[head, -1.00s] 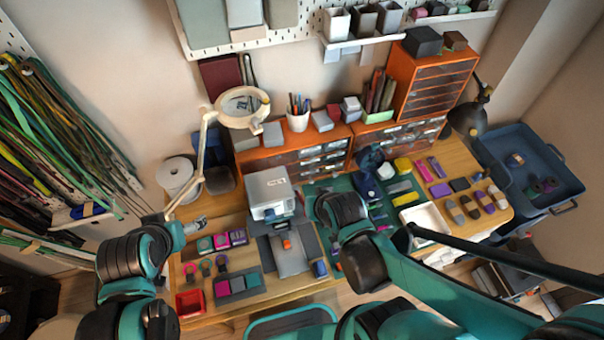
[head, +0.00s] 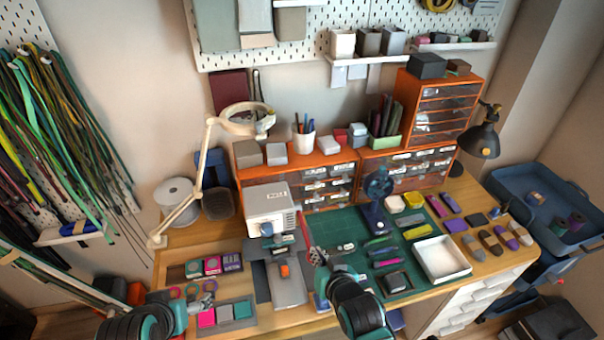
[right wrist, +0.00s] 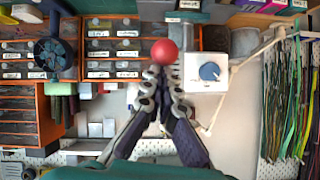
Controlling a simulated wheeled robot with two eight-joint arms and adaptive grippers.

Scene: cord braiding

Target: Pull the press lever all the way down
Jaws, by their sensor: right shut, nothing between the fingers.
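The press (head: 270,207) is a white box-shaped machine at the left middle of the table, with a grey plate (head: 288,290) in front of it. In the right wrist view, which looks upside down, the press (right wrist: 207,86) shows a blue dial. A red ball knob (right wrist: 164,51), which looks like the lever's end, sits beside it, just beyond my fingertips. My right gripper (head: 319,257) is shut and empty, to the right of the press; its fingers also show in the right wrist view (right wrist: 164,78).
A small blue fan (head: 377,190) stands on the green cutting mat (head: 325,232). A white tray (head: 441,259) lies to the right. Orange drawers (head: 330,178) line the back. A magnifier lamp (head: 247,119) arches over the left back.

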